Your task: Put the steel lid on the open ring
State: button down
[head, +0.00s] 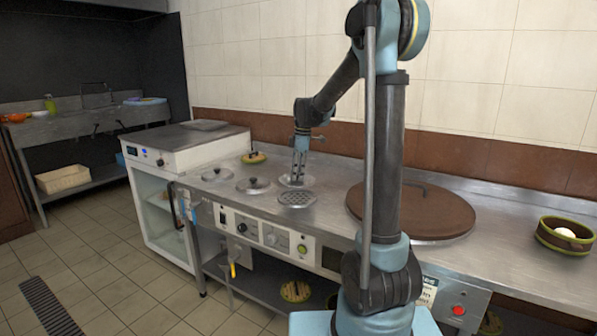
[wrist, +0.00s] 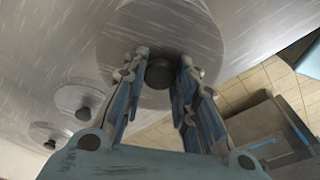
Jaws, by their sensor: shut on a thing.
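A round steel lid (head: 295,182) with a dark knob is at my gripper (head: 299,152), which points down. In the wrist view my gripper (wrist: 160,90) is shut on the lid's knob (wrist: 160,73), and the lid (wrist: 140,35) spreads out beyond the fingers. The open ring, with a perforated plate (head: 297,199), shows just below the lid in the head view. The head view does not settle whether the lid is above the ring or behind it. The ring is not visible in the wrist view.
Two lidded rings lie left in the row, the nearer lid (head: 253,185) and the farther lid (head: 216,173). A small round object with a dark knob (head: 254,157) is behind. A large brown cover (head: 411,211) and a green-rimmed bowl (head: 564,236) stand right.

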aim_at(298, 183)
jog(key=shift+a+f, duration=0.1)
jog(key=shift+f, duration=0.3)
jog(key=shift+w+f, duration=0.1)
jog(key=shift+f, duration=2.4)
jog(key=shift+f, duration=0.5)
jog(key=c, duration=1.6)
grip_release()
jog(key=shift+o, duration=0.2)
jog(key=shift+r, duration=0.1)
jog(key=shift+d+r, duration=0.3)
jog(key=shift+r, duration=1.5)
jog(key=shift+d+r, duration=0.25)
jog(key=shift+r, duration=1.55)
jog(key=shift+d+r, duration=0.3)
jog(key=shift+r, duration=1.5)
jog(key=shift+s, duration=0.2)
